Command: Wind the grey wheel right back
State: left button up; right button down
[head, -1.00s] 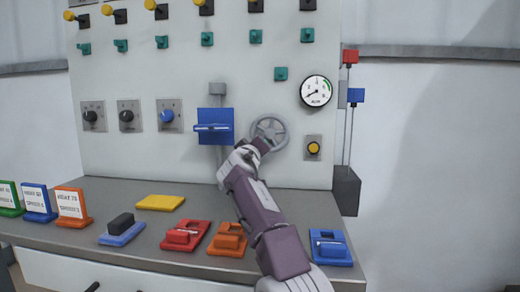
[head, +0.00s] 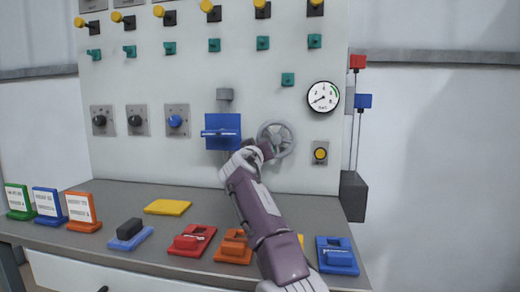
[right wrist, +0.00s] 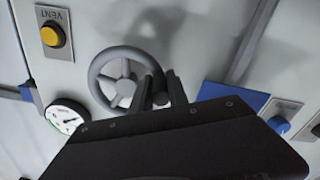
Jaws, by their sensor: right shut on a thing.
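The grey wheel (head: 278,139) is a spoked handwheel on the pale panel, to the right of a blue bracket. It also shows in the right wrist view (right wrist: 125,87). My right gripper (head: 266,149) is shut on the wheel at the lower left of its rim in the head view. In the right wrist view the two fingers (right wrist: 161,90) close around the rim's right side, and the gripper body hides part of the view below. My left gripper is not in view.
A round gauge (head: 323,97) has its needle toward the lower left. A yellow button (head: 320,153) sits right of the wheel, the blue bracket (head: 222,132) left. Several coloured blocks, including a red one (head: 192,240), stand on the bench below my arm.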

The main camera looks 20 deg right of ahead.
jog(key=shift+a+f, duration=0.1)
jog(key=c, duration=1.3)
grip_release()
jog(key=shift+w, duration=0.1)
jog(key=shift+s+a+b, duration=0.1)
jog(key=shift+s+b, duration=0.15)
jog(key=shift+b, duration=0.1)
jog(key=b+v, duration=0.4)
jog(key=v, duration=0.4)
jog(key=shift+s, duration=0.3)
jog(key=shift+a, duration=0.1)
